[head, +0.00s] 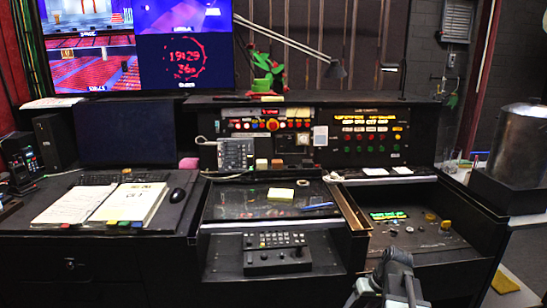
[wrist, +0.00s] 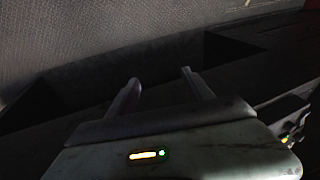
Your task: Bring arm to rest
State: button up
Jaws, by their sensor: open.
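My gripper (wrist: 159,78) shows in the wrist view with its two fingers apart and nothing between them. Beyond the fingers is a dark, dimly lit surface. In the head view, my grey arm (head: 394,272) stands at the bottom, right of centre, in front of the control desk. It appears apart from the desk's buttons. The finger gap cannot be made out in the head view. A cue panel (head: 270,125) with red and coloured buttons stands at the back middle of the desk.
A second lit panel (head: 370,135) is to the right of it. A black keypad box (head: 262,252) sits on the front shelf. A side console (head: 420,235) with knobs lies just behind my arm. A metal drum (head: 518,145) stands at the right. An open book (head: 128,202) lies at the left.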

jog(key=s+a+f+g+h, duration=0.1)
jog(key=s+a+h, duration=0.15)
jog(key=a, duration=0.55)
jog(key=s+a+g+h, duration=0.1)
jog(key=s+a, duration=0.2)
jog(key=a, duration=0.6)
notch_tip(320, 180, up, 18)
jog(key=p, duration=1.7)
jog(key=shift+w+d+f+p, duration=0.25)
jog(key=shift+w+d+p, duration=0.1)
jog(key=shift+w+d, duration=0.1)
jog(key=shift+y, duration=0.25)
